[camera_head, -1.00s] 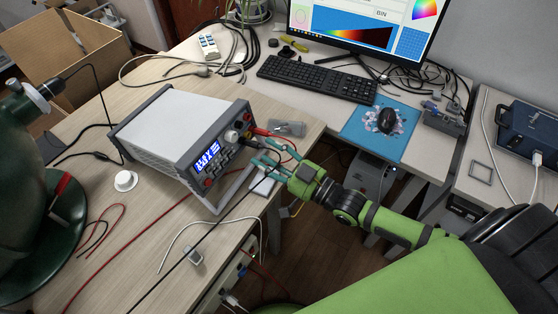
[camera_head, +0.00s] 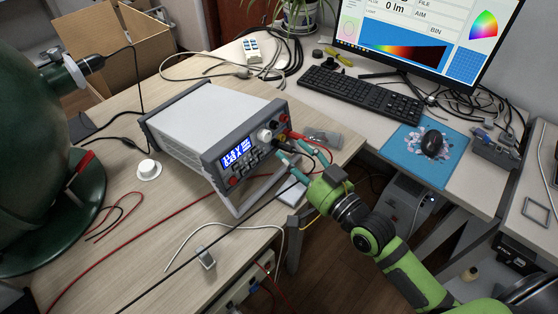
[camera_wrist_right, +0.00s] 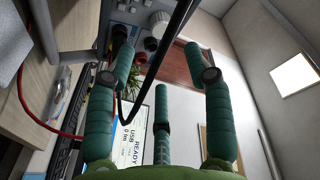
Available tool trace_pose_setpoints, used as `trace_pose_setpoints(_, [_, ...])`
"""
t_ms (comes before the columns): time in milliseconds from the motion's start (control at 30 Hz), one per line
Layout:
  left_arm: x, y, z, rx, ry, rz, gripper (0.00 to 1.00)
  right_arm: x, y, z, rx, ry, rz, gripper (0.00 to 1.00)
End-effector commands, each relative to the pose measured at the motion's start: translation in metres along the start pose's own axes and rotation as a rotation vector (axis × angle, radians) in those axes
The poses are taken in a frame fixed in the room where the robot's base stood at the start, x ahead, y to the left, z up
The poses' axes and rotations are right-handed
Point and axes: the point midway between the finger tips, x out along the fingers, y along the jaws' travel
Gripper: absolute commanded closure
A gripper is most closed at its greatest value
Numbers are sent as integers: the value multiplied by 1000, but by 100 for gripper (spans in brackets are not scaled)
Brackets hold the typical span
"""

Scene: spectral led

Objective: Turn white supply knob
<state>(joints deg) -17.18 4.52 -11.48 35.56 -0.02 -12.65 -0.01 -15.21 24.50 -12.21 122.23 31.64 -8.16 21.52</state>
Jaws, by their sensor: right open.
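The power supply (camera_head: 212,117) is a white and grey box with a lit blue display, standing on the wooden table. The white supply knob (camera_head: 264,134) is on the upper part of its front panel. It also shows at the top of the right wrist view (camera_wrist_right: 160,18), with a dark knob (camera_wrist_right: 151,43) close by. My right gripper (camera_head: 291,166) is in front of the panel's right side, its teal fingers apart and empty. In the right wrist view its fingers (camera_wrist_right: 158,65) are spread, with the white knob beyond them, apart from them. My left gripper is not in view.
Red and black leads (camera_head: 314,146) run from the panel near my right fingers. A black cable crosses the right wrist view between the fingers. A dark green sphere (camera_head: 40,150) stands at the left. A white round knob-like piece (camera_head: 148,169) lies on the table.

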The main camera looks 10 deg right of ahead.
Motion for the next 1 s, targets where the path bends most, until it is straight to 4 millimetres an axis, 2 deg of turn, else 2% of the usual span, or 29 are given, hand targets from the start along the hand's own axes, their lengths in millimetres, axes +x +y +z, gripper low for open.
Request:
trace_pose_setpoints(33, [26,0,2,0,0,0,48,2,3,9,58,7,7,48])
trace_pose_setpoints(200, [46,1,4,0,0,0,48,0,-5,7,167,-19,21,48])
trace_pose_setpoints(367, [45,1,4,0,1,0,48,6,-9,4,194,-30,23,48])
trace_pose_setpoints(633, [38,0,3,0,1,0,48,47,-9,4,192,-32,23,48])
trace_pose_setpoints(800, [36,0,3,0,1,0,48,65,-8,6,192,-33,24,48])
trace_pose_setpoints(1000, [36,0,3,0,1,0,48,70,-7,7,189,-34,24,48])
